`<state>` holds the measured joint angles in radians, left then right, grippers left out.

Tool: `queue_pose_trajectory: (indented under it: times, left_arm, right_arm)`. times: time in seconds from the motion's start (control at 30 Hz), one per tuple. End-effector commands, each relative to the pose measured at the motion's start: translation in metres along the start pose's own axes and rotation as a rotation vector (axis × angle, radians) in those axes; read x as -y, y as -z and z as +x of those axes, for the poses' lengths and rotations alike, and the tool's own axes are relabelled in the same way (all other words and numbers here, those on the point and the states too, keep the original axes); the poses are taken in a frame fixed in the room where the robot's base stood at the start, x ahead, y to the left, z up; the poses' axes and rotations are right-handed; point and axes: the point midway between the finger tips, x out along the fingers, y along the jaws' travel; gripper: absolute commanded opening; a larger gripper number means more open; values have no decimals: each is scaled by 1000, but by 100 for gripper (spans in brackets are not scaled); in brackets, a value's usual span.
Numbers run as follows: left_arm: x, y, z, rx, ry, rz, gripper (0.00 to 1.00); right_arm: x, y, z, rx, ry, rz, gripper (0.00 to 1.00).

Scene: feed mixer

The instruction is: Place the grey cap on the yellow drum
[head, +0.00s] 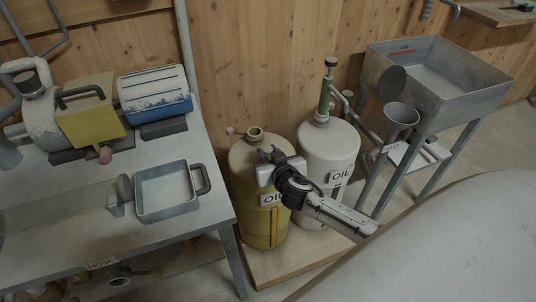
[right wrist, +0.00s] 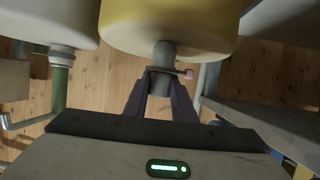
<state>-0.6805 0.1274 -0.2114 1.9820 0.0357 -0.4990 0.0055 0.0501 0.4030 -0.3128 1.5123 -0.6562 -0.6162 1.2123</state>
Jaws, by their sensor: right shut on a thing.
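The yellow drum (head: 256,181) stands on a low board. On its top is a short open neck (head: 254,134) with a small pink knob (head: 230,131) beside it. My right gripper (head: 266,157) is over the drum's top, just in front of the neck. In the right wrist view its two dark fingers (right wrist: 161,86) point at the grey neck (right wrist: 163,55). The fingers are shut on a small grey piece (right wrist: 159,88), apparently the grey cap, mostly hidden between them. Whether the cap touches the neck cannot be told. My left gripper is not in view.
A white oil drum (head: 328,152) with a green pump (head: 325,95) stands close on the right. A metal hopper (head: 440,75) with a funnel (head: 402,116) is further right. A grey bench (head: 115,235) with a tray (head: 167,190) is on the left.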

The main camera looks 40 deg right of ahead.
Motion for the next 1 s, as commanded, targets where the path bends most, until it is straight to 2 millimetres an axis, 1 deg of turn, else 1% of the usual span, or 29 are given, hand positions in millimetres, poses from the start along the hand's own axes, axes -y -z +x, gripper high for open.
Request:
queue_pose_trajectory:
  times: [0.2,0.37,0.4,0.47,0.5,0.77,0.87,0.9,1.0]
  left_arm:
    - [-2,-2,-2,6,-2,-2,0]
    - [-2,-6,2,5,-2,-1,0]
    - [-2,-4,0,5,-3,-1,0]
    - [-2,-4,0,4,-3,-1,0]
    - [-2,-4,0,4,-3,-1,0]
    - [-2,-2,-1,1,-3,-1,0]
    - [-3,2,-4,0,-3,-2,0]
    - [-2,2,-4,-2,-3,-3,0]
    - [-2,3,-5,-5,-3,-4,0]
  right_arm:
    - [0,1,0,-2,1,1,0]
    - [1,-4,2,-2,1,2,0]
    - [0,-2,1,-1,0,2,30]
    - [0,-2,1,-1,0,1,40]
    - [0,-2,1,0,0,1,42]
    - [0,-2,1,-1,0,1,42]
    - [0,4,-1,-2,0,-1,42]
    - [0,1,-5,0,1,0,42]
    - [1,0,-21,1,1,3,42]
